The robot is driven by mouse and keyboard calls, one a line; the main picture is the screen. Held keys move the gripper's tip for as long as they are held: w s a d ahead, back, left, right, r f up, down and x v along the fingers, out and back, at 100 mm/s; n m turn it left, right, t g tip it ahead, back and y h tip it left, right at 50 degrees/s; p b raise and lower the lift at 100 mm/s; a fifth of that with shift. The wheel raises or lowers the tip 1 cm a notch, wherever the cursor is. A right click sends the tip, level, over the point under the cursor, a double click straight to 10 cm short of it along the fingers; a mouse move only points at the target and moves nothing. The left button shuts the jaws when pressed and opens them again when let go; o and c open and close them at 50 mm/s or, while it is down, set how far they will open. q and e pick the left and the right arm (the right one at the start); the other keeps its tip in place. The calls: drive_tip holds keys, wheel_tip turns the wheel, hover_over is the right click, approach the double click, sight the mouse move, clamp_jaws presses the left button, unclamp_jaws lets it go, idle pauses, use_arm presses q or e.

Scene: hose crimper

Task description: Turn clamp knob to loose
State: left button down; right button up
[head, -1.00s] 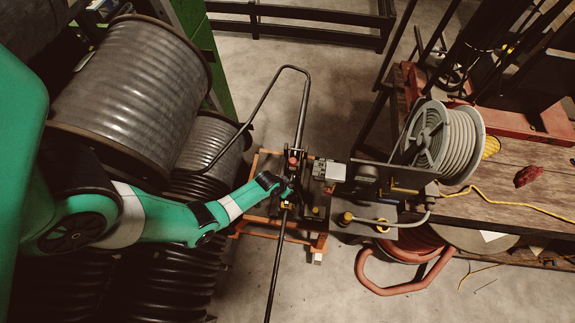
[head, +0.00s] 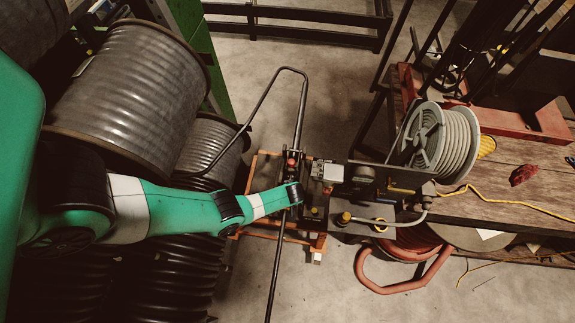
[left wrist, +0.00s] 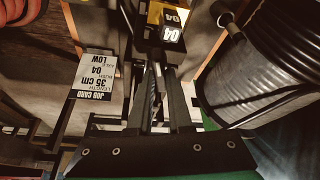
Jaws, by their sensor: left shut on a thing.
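My left gripper (left wrist: 163,85) points at the crimper's orange-framed stand (head: 322,241). In the head view my green wrist covers its fingertips. In the left wrist view its two dark fingers are close together, shut on a dark part. I cannot tell from the picture whether this part is the clamp knob. A black block with a white "04" label (left wrist: 172,37) is just beyond the fingertips, against a yellow part (left wrist: 157,12) also marked 04. A red knob-like part (head: 292,154) shows on the crimper, beside its long black bar. My right gripper is not in view.
A job card (left wrist: 91,75) reading 35 cm, 04 and LOW is left of the fingers. Large drums (head: 130,80) stand at left. A hose reel (head: 440,138) is on the wooden bench (head: 515,208) at right. A bent black handle (head: 262,100) rises behind my wrist.

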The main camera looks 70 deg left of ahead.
use_arm(q)
drive_tip(key=shift+w+n+g, duration=0.1)
drive_tip(key=shift+n+g, duration=0.3)
drive_tip(key=shift+n, duration=0.6)
drive_tip(key=shift+f+n+g+b, duration=0.1)
drive_tip(key=shift+n+g+b, duration=0.3)
drive_tip(key=shift+n, duration=0.5)
drive_tip(key=shift+w+n+g+b, duration=0.1)
drive_tip(key=shift+n+g+b, duration=0.45)
drive_tip(key=shift+n, duration=0.55)
drive_tip(key=shift+n+h+b, duration=0.4)
drive_tip(key=shift+n+b, duration=0.25)
drive_tip(key=shift+n, duration=0.35)
drive_tip(key=shift+g, duration=0.25)
drive_tip(key=c, duration=0.8)
unclamp_jaws()
drive_tip(key=shift+c, duration=0.2)
